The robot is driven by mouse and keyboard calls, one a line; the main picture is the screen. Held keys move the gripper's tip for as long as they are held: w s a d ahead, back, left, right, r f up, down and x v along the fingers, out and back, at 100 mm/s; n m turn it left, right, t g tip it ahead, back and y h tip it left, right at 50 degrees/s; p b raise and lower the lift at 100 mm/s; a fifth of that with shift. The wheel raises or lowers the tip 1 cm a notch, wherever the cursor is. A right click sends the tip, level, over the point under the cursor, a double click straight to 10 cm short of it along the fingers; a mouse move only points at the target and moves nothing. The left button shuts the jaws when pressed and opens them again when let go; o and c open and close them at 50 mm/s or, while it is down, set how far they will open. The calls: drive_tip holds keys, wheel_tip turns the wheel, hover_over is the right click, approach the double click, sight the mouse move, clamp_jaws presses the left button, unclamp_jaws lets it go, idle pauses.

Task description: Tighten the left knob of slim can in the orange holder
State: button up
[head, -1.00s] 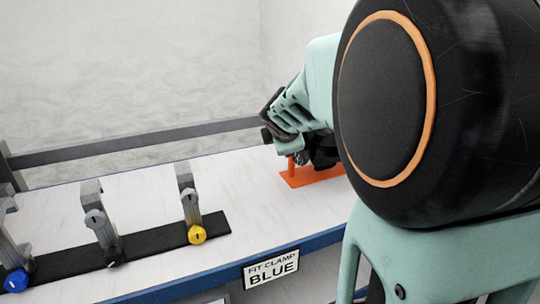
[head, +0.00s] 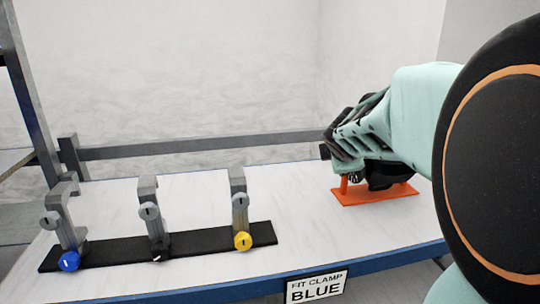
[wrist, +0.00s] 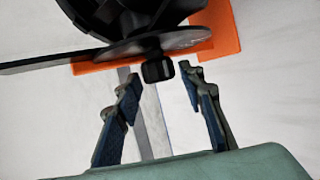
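The orange holder (head: 368,197) stands on the right part of the white bench. In the head view my gripper (head: 333,152) is over it and hides most of the black can. In the wrist view the dark can (wrist: 130,15) sits against the orange holder (wrist: 226,35). A small black knob (wrist: 158,70) sticks out from the can's side bracket. My gripper's two fingers (wrist: 157,92) are open, one to each side below the knob, with a gap between them. They do not appear to touch it.
Three grey clamps with blue (head: 68,261), black (head: 157,256) and yellow (head: 242,240) knobs stand on a black strip (head: 190,243) at left. A sign (head: 317,287) reads "FIT CLAMP BLUE". A grey rail (head: 200,146) runs behind the bench. Bench between strip and holder is clear.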

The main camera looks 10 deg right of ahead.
drive_tip(key=shift+o, duration=0.4)
drive_tip(key=shift+r+p, duration=0.2)
drive_tip(key=shift+p, duration=0.45)
drive_tip(key=g+p, duration=0.1)
drive_tip(key=p, duration=0.2)
drive_tip(key=shift+r, duration=0.2)
drive_tip(key=g+p, duration=0.1)
drive_tip(key=p, duration=0.5)
drive_tip(key=shift+w+r+n+g, duration=0.1)
drive_tip(key=shift+w+n+g, duration=0.05)
drive_tip(key=shift+n+g, duration=0.25)
drive_tip(key=g+p, duration=0.2)
drive_tip(key=p, duration=0.4)
drive_tip(key=shift+w, duration=0.15)
